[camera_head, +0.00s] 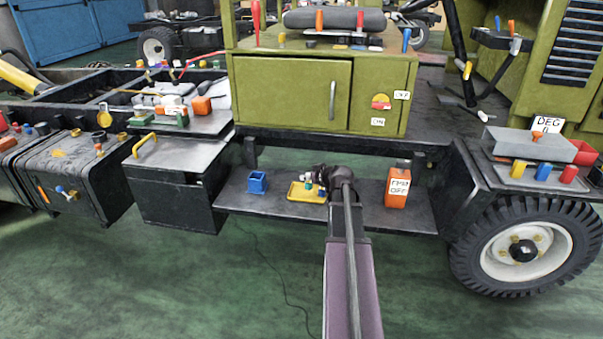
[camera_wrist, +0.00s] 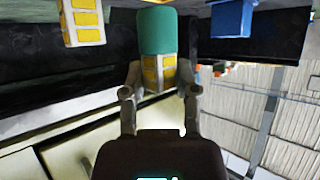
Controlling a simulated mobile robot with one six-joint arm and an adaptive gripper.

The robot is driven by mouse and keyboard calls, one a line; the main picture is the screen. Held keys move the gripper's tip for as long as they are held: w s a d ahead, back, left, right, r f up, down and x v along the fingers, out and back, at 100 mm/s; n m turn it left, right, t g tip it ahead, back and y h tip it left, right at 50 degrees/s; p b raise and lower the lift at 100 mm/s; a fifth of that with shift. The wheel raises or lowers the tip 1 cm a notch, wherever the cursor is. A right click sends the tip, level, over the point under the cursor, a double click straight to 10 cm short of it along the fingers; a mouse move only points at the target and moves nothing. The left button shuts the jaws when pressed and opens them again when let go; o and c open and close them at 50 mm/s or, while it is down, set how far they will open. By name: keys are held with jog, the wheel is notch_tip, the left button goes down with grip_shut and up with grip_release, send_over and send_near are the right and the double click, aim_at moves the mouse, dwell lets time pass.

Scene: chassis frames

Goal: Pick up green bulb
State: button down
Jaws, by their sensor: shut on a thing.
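The green bulb (camera_wrist: 157,32) has a green rounded body and a pale base with yellow patches. In the wrist view my gripper (camera_wrist: 160,90) is shut on its base, one finger on each side. In the head view my gripper (camera_head: 317,184) is at the low shelf, over the right side of a small yellow tray (camera_head: 296,196). The bulb is tiny and partly hidden there, and I cannot tell whether it touches the tray. A second pale piece with yellow patches (camera_wrist: 82,24) shows left of the bulb in the wrist view.
A blue bin (camera_head: 257,181) stands left of the tray on the shelf (camera_head: 350,215). It also shows in the wrist view (camera_wrist: 232,19). An orange labelled box (camera_head: 398,180) stands to the right. The green cabinet (camera_head: 290,92) is above, and a large wheel (camera_head: 523,248) is at right.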

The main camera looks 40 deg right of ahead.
jog(key=s+d+r+p, duration=0.1)
jog(key=s+d, duration=0.1)
jog(key=s, duration=1)
